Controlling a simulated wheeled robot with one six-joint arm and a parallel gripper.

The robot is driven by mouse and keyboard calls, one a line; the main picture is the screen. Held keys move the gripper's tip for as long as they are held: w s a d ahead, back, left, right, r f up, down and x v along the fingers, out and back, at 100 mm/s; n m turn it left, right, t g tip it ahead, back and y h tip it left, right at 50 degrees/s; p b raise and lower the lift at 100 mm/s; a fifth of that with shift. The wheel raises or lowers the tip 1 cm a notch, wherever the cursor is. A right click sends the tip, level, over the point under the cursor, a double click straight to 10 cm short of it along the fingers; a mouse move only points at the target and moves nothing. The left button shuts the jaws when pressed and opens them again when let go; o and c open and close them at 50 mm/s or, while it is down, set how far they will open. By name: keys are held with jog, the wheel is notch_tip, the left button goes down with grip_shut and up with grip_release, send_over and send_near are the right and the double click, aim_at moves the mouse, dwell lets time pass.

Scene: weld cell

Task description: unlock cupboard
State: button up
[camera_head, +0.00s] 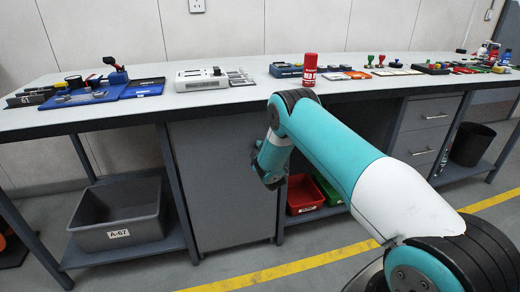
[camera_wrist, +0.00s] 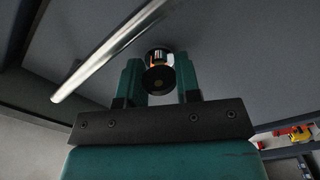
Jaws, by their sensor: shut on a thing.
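The grey cupboard (camera_head: 222,180) stands under the bench in the head view, and its front looks closed. Its grey front (camera_wrist: 225,45) fills much of the wrist view, with a long silver bar handle (camera_wrist: 105,52) running diagonally at the left. My gripper (camera_wrist: 160,72) is against or very near this front. Its two teal fingers are shut on a small round dark piece with an orange band (camera_wrist: 158,76), which may be a key or lock knob; I cannot tell which. In the head view my arm hides the fingertips and the lock area.
The bench top (camera_head: 150,105) above carries tools, stamps and a red can (camera_head: 310,70). A grey bin (camera_head: 118,215) stands on the lower shelf at left. Floor in front is clear.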

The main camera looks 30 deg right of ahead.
jog(key=n, duration=0.5)
jog(key=shift+p, duration=0.3)
jog(key=shift+n, duration=0.3)
jog(key=o, duration=0.6)
jog(key=shift+o, duration=0.2)
jog(key=shift+f, duration=0.1)
